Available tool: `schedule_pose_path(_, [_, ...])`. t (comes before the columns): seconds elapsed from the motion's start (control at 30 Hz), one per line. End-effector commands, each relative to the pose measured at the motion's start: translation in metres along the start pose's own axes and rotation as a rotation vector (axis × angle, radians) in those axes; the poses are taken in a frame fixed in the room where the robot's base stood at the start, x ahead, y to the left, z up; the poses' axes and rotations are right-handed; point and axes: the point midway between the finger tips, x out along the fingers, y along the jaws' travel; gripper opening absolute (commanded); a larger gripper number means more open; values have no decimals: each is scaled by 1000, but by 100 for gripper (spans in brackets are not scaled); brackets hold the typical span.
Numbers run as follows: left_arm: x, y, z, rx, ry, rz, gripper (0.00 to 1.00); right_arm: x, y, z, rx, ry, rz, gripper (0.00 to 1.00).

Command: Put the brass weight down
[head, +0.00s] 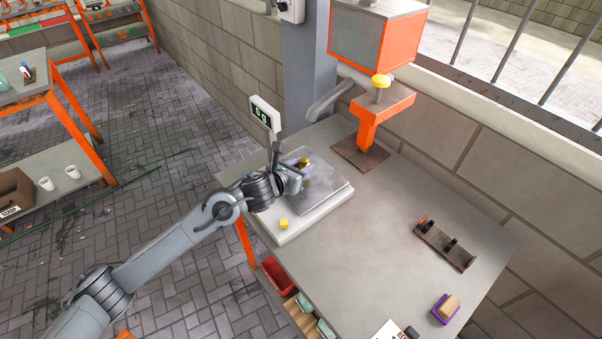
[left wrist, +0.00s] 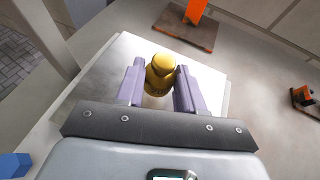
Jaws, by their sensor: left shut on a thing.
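The brass weight (left wrist: 160,72) is a rounded yellow metal piece with a knob on top. It is between the two purple fingers of my left gripper (left wrist: 158,86), which is shut on it. In the head view the left gripper (head: 302,166) is over the steel plate of the scale (head: 329,196), with the weight partly hidden by the gripper. I cannot tell whether the weight touches the plate. The scale's display (head: 264,113) stands on a post behind. My right gripper is not in view.
An orange stand (head: 368,125) rises behind the scale. A dark rack (head: 444,246) and a purple holder with a tan block (head: 446,308) are to the right. The table middle (head: 365,250) is clear.

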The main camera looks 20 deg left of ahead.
Motion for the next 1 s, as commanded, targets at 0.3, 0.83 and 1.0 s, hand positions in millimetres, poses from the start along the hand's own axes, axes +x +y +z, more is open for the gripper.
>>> schedule_pose_path(0.3, [8, 0, -18, 0, -3, 0, 0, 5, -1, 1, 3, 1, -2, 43])
schedule_pose_path(0.83, [9, 0, -22, 0, 0, 0, 63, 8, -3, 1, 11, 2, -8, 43])
schedule_pose_path(1.0, [9, 0, -22, 0, 0, 0, 63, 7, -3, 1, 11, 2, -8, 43])
